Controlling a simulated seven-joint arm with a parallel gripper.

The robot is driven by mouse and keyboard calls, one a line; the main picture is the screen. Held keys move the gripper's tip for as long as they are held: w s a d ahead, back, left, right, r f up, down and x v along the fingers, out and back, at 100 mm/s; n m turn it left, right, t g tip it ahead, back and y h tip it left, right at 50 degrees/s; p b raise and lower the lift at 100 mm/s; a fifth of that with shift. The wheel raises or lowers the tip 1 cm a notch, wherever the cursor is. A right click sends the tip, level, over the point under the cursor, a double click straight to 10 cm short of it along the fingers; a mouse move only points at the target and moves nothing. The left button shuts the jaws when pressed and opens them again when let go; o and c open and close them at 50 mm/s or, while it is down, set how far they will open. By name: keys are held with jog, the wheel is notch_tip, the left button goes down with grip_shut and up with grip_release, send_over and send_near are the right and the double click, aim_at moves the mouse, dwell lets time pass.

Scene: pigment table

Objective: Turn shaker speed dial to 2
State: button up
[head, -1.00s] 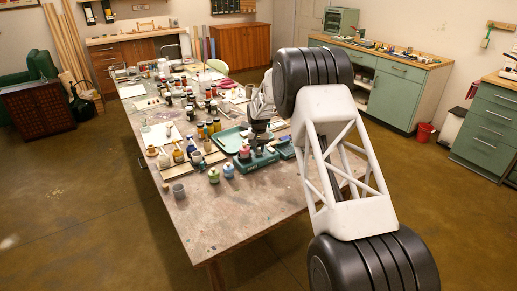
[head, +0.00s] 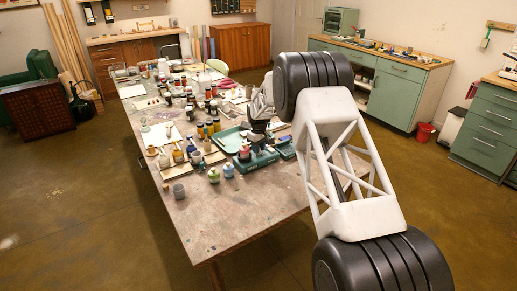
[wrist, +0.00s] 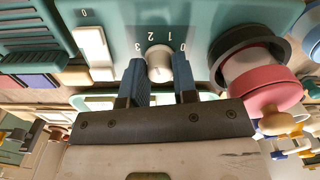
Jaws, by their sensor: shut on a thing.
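The teal shaker (wrist: 195,20) fills the top of the wrist view; in the head view it is the small teal unit (head: 262,160) near the table's right side. Its pale round speed dial (wrist: 159,62) has the marks 0, 1, 2 and 3 around it, upside down in the picture. My gripper (wrist: 160,72) has its two blue fingers on either side of the dial and is shut on it. I cannot make out where the dial points. In the head view the fingertips are too small to tell apart.
A pink-lidded jar (wrist: 262,85) sits in a dark round holder (wrist: 232,50) on the shaker, close beside the right finger. A white switch (wrist: 94,52) is left of the dial. Several paint jars crowd the table (head: 225,225), whose front is bare.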

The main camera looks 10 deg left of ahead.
jog(key=shift+r, duration=0.1)
dwell(0.4)
jog(key=o, duration=0.9)
jog(key=shift+r, duration=0.1)
jog(key=shift+r, duration=3.75)
jog(key=shift+r, duration=0.1)
